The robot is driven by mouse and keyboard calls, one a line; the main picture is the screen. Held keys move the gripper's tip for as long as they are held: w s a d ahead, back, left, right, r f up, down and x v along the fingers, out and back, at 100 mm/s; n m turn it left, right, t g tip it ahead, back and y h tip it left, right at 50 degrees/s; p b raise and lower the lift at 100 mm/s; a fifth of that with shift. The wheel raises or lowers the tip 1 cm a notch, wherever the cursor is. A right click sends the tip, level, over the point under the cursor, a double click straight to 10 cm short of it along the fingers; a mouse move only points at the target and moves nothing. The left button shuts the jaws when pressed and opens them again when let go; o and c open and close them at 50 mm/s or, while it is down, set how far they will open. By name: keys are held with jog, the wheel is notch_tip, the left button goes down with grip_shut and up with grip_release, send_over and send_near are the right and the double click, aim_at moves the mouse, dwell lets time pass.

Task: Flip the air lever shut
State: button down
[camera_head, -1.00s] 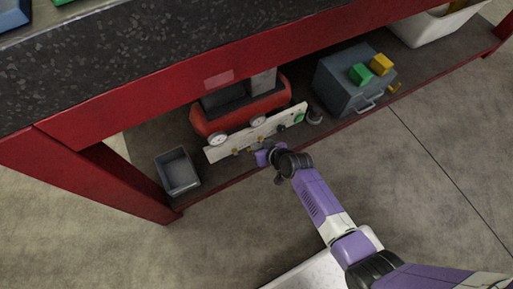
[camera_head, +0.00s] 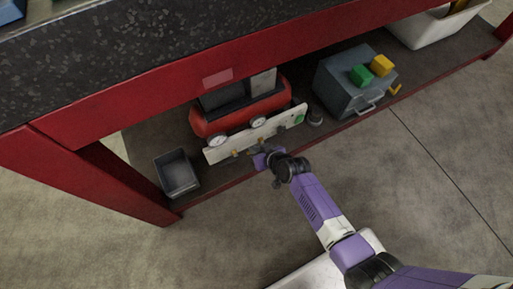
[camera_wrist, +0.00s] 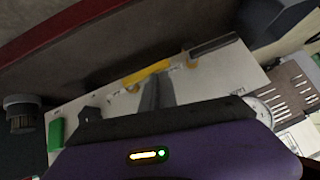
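The off-white panel (camera_head: 228,149) stands in front of a red compressor on the low shelf. In the wrist view, the panel (camera_wrist: 215,80) carries a yellow lever (camera_wrist: 147,73) and a dark-handled lever (camera_wrist: 213,47); I cannot tell which is the air lever. My gripper (camera_head: 262,158) is at the panel's front, near its lower middle. In the wrist view, my grey fingers (camera_wrist: 157,92) look closed together, their tips close to the yellow lever. I cannot tell whether they touch it. My purple gripper body hides the lower part of the view.
The compressor (camera_head: 215,122) has round gauges at its front. A small grey bin (camera_head: 178,174) stands left, and a blue-grey box (camera_head: 340,84) with green and yellow blocks stands right. The red bench beam (camera_head: 140,102) runs overhead.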

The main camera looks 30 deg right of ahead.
jog(key=shift+s+a+f, duration=0.15)
jog(key=shift+a+f, duration=0.15)
jog(key=shift+a, duration=0.15)
jog(key=s+r+p, duration=0.7)
jog(key=r+p, duration=0.1)
jog(key=r, duration=0.4)
jog(key=shift+p, duration=0.4)
